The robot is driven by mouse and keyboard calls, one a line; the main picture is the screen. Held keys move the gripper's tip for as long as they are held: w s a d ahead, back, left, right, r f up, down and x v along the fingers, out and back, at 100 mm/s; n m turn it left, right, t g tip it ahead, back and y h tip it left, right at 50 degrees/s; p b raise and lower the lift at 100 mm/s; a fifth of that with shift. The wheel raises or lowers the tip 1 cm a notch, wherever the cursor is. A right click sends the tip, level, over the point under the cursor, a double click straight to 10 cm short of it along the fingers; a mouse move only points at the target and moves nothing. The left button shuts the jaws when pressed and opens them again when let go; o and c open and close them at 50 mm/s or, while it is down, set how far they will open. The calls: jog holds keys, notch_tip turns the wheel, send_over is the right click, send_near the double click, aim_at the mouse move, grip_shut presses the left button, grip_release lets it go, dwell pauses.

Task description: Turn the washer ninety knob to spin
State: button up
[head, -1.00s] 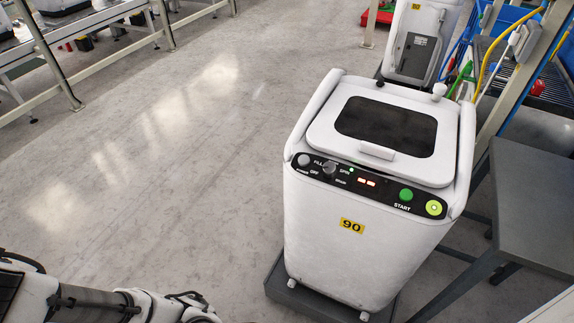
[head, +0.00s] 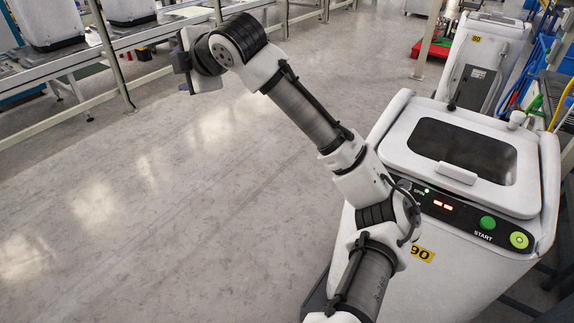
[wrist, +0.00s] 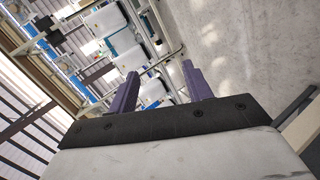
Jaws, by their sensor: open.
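The white washer (head: 400,290) with a yellow 90 label (head: 422,254) stands at the right in the head view, lid closed. Its black panel has a lit red display (head: 443,205), a green START button (head: 487,223) and a yellow-green button (head: 519,240). My arm crosses in front of the panel's left end. A grey knob (head: 404,184) shows partly beside the arm, near the SPIN mark and a green light; its pointing direction cannot be told. My gripper (wrist: 161,67) is open and empty in the wrist view. In the head view it is at upper left, far from the washer.
A second white washer (head: 483,55) with a yellow label stands behind. A conveyor line (head: 150,40) with white machines runs along the upper left. The grey floor (head: 130,190) between is clear. Blue racks and coloured hoses stand at the right edge.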

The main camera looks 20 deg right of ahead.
jog(key=s+d+f+m+g+h+b, duration=0.1)
jog(key=d+f+h, duration=0.1)
jog(key=d, duration=0.6)
jog(key=s+d+f+g+h, duration=0.1)
jog(key=s+d+f+h, duration=0.1)
jog(key=d, duration=0.6)
jog(key=s+d+m+g+h+b, duration=0.25)
jog(key=s+d+g, duration=0.45)
jog(key=s+d, duration=1.65)
jog(key=shift+n, duration=0.35)
jog(key=f, duration=0.4)
jog(key=w+f, duration=0.1)
jog(key=f, duration=0.4)
jog(key=w+f, duration=0.1)
jog(key=f, duration=0.4)
jog(key=shift+w+d, duration=0.1)
jog(key=shift+w, duration=0.15)
jog(key=shift+c, duration=0.4)
jog(key=c, duration=0.9)
jog(key=shift+r, duration=0.1)
